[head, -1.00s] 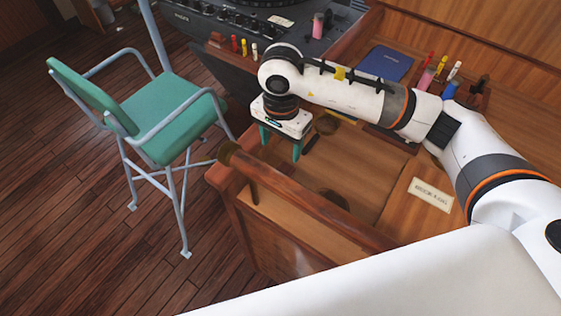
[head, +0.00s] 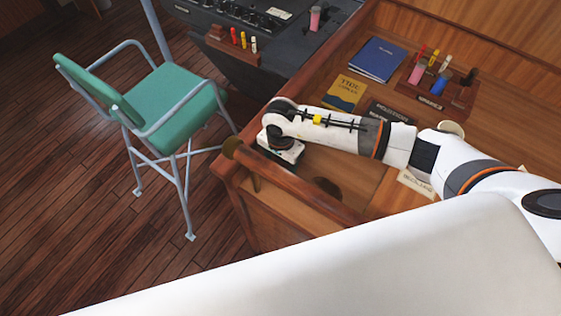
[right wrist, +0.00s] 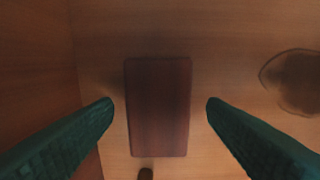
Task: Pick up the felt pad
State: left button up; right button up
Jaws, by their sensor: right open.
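A dark red-brown rectangular pad, apparently the felt pad (right wrist: 158,107), lies on the wooden surface in the right wrist view. My right gripper (right wrist: 161,104) is open, with one green finger on each side of the pad and a gap between each fingertip and its edges. The pad is not held. In the head view my right arm reaches into the wooden desk tray near its front-left corner. There the wrist hides the pad, and the fingers are out of sight. My left gripper is not in view.
A raised wooden rail (head: 300,187) edges the desk beside my right wrist. Books, including a blue one (head: 378,60), and a pen holder (head: 440,92) lie behind the arm. A round dark thing (right wrist: 293,82) is right of the fingers. A green chair (head: 165,105) stands left.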

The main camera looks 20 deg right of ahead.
aim_at(281, 164)
jog(key=shift+f, duration=0.15)
jog(key=shift+w, duration=0.1)
jog(key=shift+c, duration=0.7)
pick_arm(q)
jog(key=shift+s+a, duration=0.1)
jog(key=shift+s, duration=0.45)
pick_arm(e)
jog(key=c, duration=0.9)
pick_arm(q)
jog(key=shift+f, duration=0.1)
pick_arm(e)
jog(key=shift+c, duration=0.2)
